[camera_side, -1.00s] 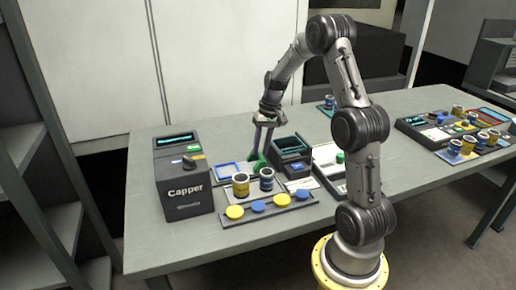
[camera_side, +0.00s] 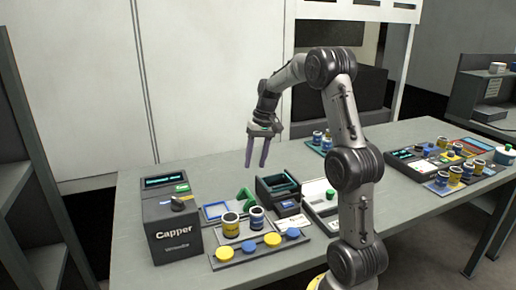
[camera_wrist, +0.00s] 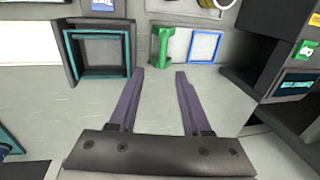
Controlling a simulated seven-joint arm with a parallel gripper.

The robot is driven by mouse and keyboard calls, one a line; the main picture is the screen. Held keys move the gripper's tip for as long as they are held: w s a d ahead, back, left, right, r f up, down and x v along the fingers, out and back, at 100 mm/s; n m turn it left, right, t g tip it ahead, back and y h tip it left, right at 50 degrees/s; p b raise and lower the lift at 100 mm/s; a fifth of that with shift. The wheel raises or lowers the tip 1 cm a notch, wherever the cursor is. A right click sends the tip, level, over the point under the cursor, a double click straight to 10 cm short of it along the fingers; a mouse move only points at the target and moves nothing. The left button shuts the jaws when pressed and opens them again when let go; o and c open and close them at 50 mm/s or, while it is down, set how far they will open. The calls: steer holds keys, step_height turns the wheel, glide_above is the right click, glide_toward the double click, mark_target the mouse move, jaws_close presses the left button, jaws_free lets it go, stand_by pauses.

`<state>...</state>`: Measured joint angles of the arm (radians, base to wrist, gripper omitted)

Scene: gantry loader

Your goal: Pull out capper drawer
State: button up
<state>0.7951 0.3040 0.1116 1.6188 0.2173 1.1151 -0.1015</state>
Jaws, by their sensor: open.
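The capper (camera_side: 172,240) is a dark box with a lit screen, a knob and a "Capper" label, standing at the left end of the table. No pulled-out drawer shows on it in the side view, and I cannot make out a drawer edge. In the wrist view the capper (camera_wrist: 285,100) is at the right edge, partly cut off. My gripper (camera_side: 256,166) is open and empty, pointing down above the table, to the right of the capper and higher than it. In the wrist view its two purple fingers (camera_wrist: 159,72) are apart with nothing between them.
A green piece (camera_side: 246,197) stands beside a blue square frame (camera_side: 215,211). Two cups (camera_side: 231,226) and a strip with several yellow and blue caps (camera_side: 250,246) lie right of the capper. A dark open box (camera_side: 267,192) stands behind them.

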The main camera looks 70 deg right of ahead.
steer(key=shift+s+d+r, duration=0.1)
steer(key=shift+r, duration=0.65)
steer(key=shift+s+d+r, duration=0.15)
steer(key=shift+r, duration=0.6)
steer(key=shift+s+d+r, duration=0.1)
steer(key=shift+r, duration=0.65)
steer(key=s+a+r+n+t+h, duration=0.1)
steer(key=a+r+n, duration=0.3)
steer(key=a, duration=0.6)
steer(key=s+a+r+n+t, duration=0.1)
steer(key=a+r, duration=0.4)
steer(key=a, duration=0.4)
steer(key=s+a+n+t, duration=0.1)
steer(key=s+a+n, duration=0.2)
steer(key=s+a, duration=0.45)
steer(key=s+a+f+n+t, duration=0.1)
steer(key=s+f, duration=0.5)
steer(key=f, duration=0.1)
steer(key=shift+s+a+f+h, duration=0.25)
steer(key=shift+a+f+h, duration=0.05)
steer(key=shift+a+f, duration=0.1)
steer(key=shift+r, duration=0.1)
